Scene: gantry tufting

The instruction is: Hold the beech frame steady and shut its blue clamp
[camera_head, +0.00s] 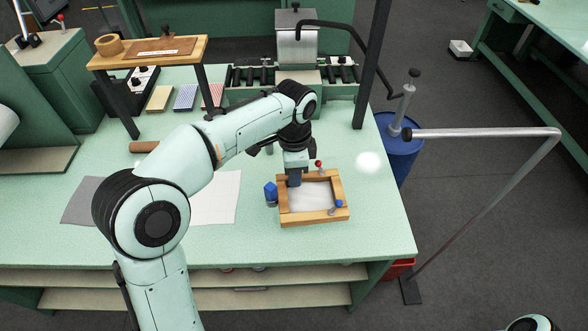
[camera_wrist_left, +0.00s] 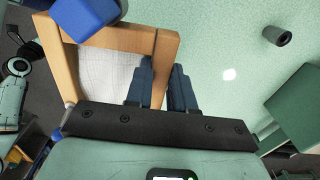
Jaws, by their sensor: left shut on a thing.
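The beech frame (camera_head: 314,220), a wooden rectangle around white cloth, lies on the green table. My left gripper (camera_head: 294,181) comes down on its back rail near the back left corner. In the left wrist view the gripper's dark fingers (camera_wrist_left: 161,88) straddle that rail of the frame (camera_wrist_left: 165,55), shut on it. A small clamp lever with a blue knob (camera_head: 339,203) sits at the front right corner; I cannot tell whether it is open or shut. A red-knobbed lever (camera_head: 319,163) stands at the back rail.
A blue block (camera_head: 271,194) is at the frame's left side; it looms in the left wrist view (camera_wrist_left: 85,15). A white sheet (camera_head: 216,198) lies to the left. A roller machine (camera_head: 296,72) stands behind. A blue barrel (camera_head: 398,150) and bent metal bar (camera_head: 490,133) are right of the table.

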